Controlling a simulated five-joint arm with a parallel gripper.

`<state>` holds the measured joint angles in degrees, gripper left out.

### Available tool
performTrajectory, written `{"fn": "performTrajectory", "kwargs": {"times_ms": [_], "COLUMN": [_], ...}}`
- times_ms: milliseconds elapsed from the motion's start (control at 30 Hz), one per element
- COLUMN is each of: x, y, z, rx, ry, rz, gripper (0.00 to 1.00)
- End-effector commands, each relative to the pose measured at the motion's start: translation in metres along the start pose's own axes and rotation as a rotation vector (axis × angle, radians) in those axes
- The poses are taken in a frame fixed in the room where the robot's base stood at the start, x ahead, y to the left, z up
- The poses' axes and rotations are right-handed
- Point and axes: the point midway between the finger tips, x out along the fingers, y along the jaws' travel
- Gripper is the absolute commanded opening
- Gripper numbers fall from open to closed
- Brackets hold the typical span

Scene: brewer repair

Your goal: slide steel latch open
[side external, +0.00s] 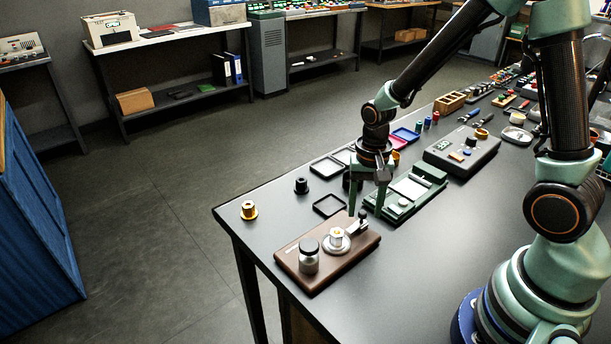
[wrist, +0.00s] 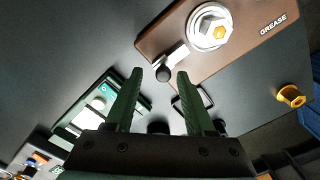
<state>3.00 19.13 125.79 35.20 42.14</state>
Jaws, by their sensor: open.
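A grey-lidded jar (side external: 309,256) stands on the brown base. A green device (side external: 402,202) lies close behind my gripper. A yellow flanged part (side external: 249,210), a black part (side external: 301,186) and a black square frame (side external: 329,205) lie nearby. The table's left corner is mostly clear.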

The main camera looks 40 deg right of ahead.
Motion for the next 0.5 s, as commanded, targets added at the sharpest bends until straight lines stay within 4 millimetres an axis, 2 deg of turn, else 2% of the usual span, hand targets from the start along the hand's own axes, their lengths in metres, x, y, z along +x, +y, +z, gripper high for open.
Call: {"fn": "performTrajectory", "kwargs": {"times_ms": [167,267,500], "x": [-0.006,-0.018,-0.065], "y": [-0.001,-0.002,-0.002], "z": [-0.001,-0.001,-0.002], "rx": [-0.001,-0.002,-0.001], "ry": [0.003,0.005,0.007], "rz": [-0.003,-0.004,-0.006], "gripper": [0.54,0.54,0.54]}}
